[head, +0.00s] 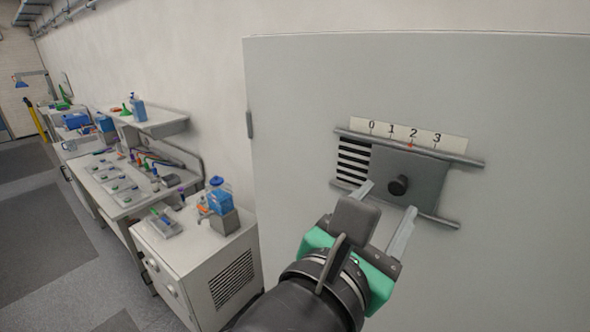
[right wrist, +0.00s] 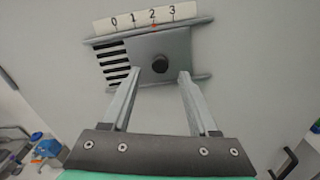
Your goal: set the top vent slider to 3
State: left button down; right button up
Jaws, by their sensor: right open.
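The vent slider plate (head: 421,178) is a grey panel between two horizontal rails on the cabinet front. A red mark on it points at 2 on the white scale strip (head: 455,143), which reads 0 to 3. A dark round knob (head: 398,185) sticks out of the plate; it also shows in the right wrist view (right wrist: 160,63). My right gripper (head: 389,198) is open and empty. Its fingertips lie left and right of the knob and slightly below it in both views; I cannot tell if they reach its depth. My left gripper is not in view.
Black vent slots (head: 353,162) show at the left of the plate. The rails (head: 470,161) stand out from the tall grey cabinet (head: 290,130). A lower cabinet (head: 190,262) with a blue bottle and a long cluttered bench stand at the left.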

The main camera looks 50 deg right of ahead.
aim_at(396, 188)
jog(key=shift+d+p, duration=0.35)
jog(key=shift+d, duration=1.65)
grip_shut()
